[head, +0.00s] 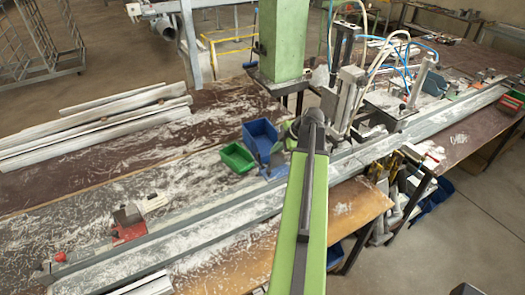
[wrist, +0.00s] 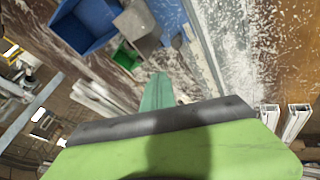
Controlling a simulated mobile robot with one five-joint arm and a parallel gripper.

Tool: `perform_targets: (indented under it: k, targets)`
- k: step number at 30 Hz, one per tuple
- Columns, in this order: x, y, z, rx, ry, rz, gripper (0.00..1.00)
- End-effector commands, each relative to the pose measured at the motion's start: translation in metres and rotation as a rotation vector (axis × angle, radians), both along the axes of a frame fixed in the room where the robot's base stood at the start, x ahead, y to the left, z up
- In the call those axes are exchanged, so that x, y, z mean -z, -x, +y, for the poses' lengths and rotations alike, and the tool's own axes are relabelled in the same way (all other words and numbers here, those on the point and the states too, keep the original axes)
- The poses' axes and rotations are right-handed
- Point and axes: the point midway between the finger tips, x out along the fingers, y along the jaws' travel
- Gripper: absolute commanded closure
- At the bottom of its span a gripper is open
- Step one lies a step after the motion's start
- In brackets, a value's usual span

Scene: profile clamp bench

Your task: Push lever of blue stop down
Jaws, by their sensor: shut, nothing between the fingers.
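The blue stop (head: 274,170) sits on the rail in the middle of the head view, just left of my arm. Its raised part stands beside the blue bin. In the wrist view a grey block (wrist: 139,30) with a blue part (wrist: 177,40) beside it appears to be the same stop. How far its lever is tilted is too small to tell. My gripper (head: 288,130) is at the far end of my green arm, up and right of the stop in the head view. It is shut and empty. Its fingertips are largely hidden, and contact with the stop cannot be judged.
A blue bin (head: 260,132) and a green bin (head: 238,157) stand close behind the stop. A green column (head: 281,40) and clamp machinery (head: 345,95) rise behind. A red stop (head: 130,226) sits farther left on the long rail (head: 215,221). White profiles (head: 95,120) lie at left.

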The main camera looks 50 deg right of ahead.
Motion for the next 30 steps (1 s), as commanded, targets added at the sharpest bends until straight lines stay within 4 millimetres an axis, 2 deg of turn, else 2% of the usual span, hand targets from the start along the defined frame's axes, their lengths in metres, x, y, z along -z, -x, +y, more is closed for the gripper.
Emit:
perform_targets:
  k: [8, 13, 26, 27, 30]
  targets:
    - [0.001, 0.000, 0.000, -0.005, 0.003, -0.001, 1.00]
    - [0.017, -0.007, 0.001, -0.006, 0.003, 0.000, 1.00]
    - [0.096, -0.057, 0.011, -0.008, 0.003, 0.002, 1.00]
    - [0.090, -0.065, 0.005, -0.007, 0.003, 0.001, 1.00]
    - [0.091, -0.078, -0.003, -0.006, 0.002, 0.001, 1.00]
